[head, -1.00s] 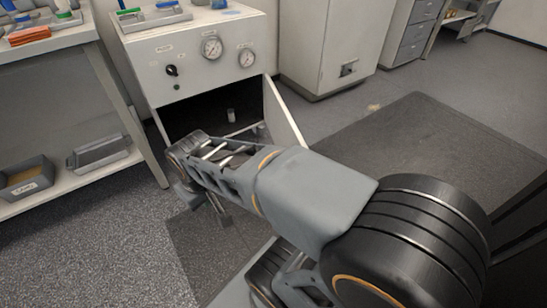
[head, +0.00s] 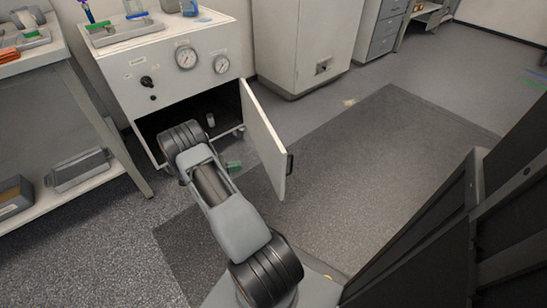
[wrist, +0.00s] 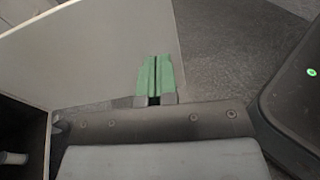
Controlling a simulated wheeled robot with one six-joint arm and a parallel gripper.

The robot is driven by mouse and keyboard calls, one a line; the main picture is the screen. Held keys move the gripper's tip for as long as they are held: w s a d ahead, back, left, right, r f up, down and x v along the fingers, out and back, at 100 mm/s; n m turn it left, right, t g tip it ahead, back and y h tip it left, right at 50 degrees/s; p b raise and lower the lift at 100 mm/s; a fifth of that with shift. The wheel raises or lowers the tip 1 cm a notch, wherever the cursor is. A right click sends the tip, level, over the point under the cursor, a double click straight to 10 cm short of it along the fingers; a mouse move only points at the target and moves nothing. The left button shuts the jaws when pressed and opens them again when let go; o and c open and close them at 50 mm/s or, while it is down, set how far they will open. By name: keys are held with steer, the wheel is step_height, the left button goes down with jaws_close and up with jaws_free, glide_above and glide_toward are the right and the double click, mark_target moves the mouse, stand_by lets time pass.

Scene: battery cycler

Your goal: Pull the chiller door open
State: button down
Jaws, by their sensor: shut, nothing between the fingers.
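The chiller is the white cabinet (head: 160,70) with two gauges. Its white door (head: 264,140) stands open in the head view, swung out to the right, with a dark handle (head: 290,163) on its outer face near the free edge. My gripper (head: 234,166), with green fingertips, is on the inner side of the door, low and in front of the opening. In the wrist view the green fingers (wrist: 155,78) are together and empty, in front of the pale door panel (wrist: 90,50) near its edge. I cannot tell whether they touch it.
A small white cylinder (head: 211,120) stands inside the dark chiller. A bench (head: 75,70) with a lower shelf holding bins is on the left. A tall white cabinet (head: 308,40) is behind on the right. The dark floor mat (head: 370,150) to the right is clear.

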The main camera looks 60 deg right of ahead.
step_height(320, 180, down, 2)
steer(key=d+n+h, duration=0.1)
steer(key=b, duration=0.4)
glide_toward(279, 158)
steer(key=x, duration=0.7)
steer(key=shift+d, duration=0.35)
